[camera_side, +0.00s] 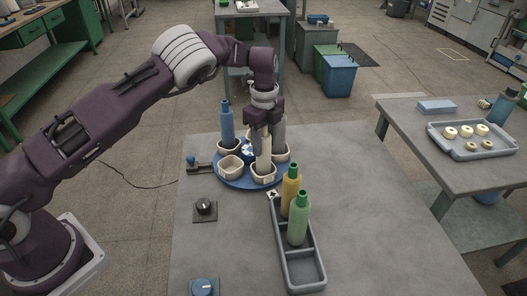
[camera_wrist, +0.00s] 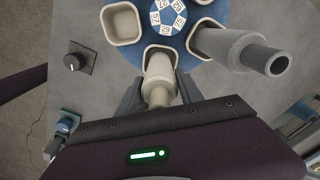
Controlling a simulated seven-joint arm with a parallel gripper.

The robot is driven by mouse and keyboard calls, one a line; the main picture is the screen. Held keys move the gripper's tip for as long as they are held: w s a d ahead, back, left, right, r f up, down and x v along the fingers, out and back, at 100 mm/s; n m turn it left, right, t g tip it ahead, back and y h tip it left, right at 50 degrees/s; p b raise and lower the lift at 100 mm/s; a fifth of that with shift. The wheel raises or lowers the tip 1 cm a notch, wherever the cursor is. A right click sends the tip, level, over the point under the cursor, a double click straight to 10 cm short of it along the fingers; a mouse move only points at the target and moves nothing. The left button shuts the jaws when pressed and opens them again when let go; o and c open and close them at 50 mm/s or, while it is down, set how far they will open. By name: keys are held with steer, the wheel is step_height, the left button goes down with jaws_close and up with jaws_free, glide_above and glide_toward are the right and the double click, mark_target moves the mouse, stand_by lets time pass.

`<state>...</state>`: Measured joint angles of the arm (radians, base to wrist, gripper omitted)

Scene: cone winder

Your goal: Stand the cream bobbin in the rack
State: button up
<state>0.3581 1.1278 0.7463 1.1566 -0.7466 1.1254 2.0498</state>
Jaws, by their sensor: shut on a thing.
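The cream bobbin (camera_side: 264,152) stands upright with its lower end in a cup at the front of the blue turntable (camera_side: 232,184). My gripper (camera_side: 263,126) is above it, shut on its upper part. In the wrist view the cream bobbin (camera_wrist: 160,72) sits between the fingers of my gripper (camera_wrist: 160,93), its foot inside the cup's rim. The grey rack (camera_side: 305,272) lies to the right of the turntable, towards the camera. It holds a yellow bobbin (camera_side: 291,188) and a green bobbin (camera_side: 299,222), both upright. Its near-end compartment looks empty.
A grey bobbin (camera_wrist: 245,50) stands in the cup beside the cream one. A blue bobbin (camera_side: 227,125) stands in another cup. One cup (camera_side: 231,167) is empty. A black knob (camera_side: 204,207) is left of the rack. The table right of the rack is clear.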

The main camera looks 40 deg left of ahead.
step_height(320, 180, up, 16)
steer(key=shift+r, duration=0.15)
stand_by(0.5)
